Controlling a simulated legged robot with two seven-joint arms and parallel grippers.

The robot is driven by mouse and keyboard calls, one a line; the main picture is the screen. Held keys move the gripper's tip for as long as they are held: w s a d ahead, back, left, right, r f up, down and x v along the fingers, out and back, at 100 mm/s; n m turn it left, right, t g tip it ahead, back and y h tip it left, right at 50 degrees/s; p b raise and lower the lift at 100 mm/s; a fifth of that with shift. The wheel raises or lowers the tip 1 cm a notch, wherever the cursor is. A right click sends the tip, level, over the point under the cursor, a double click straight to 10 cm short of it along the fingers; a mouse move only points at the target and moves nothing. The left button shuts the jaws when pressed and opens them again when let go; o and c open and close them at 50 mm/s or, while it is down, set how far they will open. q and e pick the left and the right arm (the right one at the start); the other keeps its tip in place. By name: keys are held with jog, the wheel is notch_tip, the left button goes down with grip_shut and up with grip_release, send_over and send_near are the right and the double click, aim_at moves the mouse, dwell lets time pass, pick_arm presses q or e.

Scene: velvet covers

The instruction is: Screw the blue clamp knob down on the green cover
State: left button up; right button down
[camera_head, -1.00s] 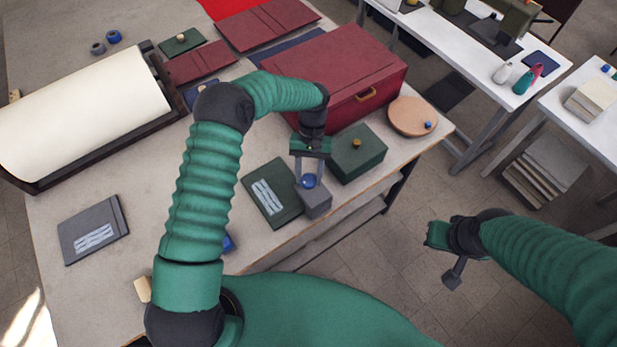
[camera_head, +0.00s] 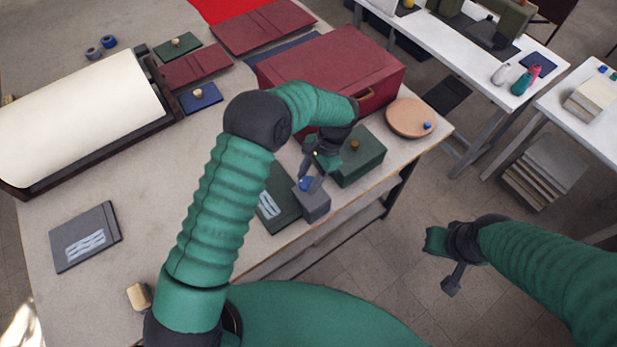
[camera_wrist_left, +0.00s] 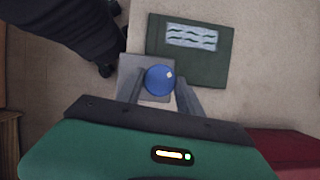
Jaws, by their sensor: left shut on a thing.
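The blue clamp knob (camera_head: 306,184) sits on top of a grey clamp block (camera_head: 314,205) at the table's front edge. My left gripper (camera_head: 309,182) comes down from above and is shut on the knob. In the left wrist view the round blue knob (camera_wrist_left: 159,80) lies between the two fingers, over the grey block (camera_wrist_left: 130,70). The green cover (camera_head: 283,212) lies flat beside the block, partly hidden by my left arm. Its pale wavy label shows on the cover in the left wrist view (camera_wrist_left: 215,62). My right gripper (camera_head: 445,262) hangs off the table at the right; its fingers are unclear.
A green box (camera_head: 360,160) with a knob stands close behind the left gripper. A large red case (camera_head: 330,70) and a round tan board (camera_head: 408,117) are farther back.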

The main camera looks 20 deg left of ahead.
pick_arm(q)
jog(key=shift+r+m+t, duration=0.1)
jog(key=shift+m+t, duration=0.4)
jog(key=shift+m, duration=0.8)
jog(key=shift+y, duration=0.3)
jog(key=o, duration=1.3)
jog(key=shift+o, duration=0.2)
jog(key=b+v, duration=0.3)
jog(key=v, duration=1.3)
jog(key=shift+w+d+r, duration=0.15)
jog(key=shift+d+r, duration=0.05)
jog(key=shift+r, duration=0.05)
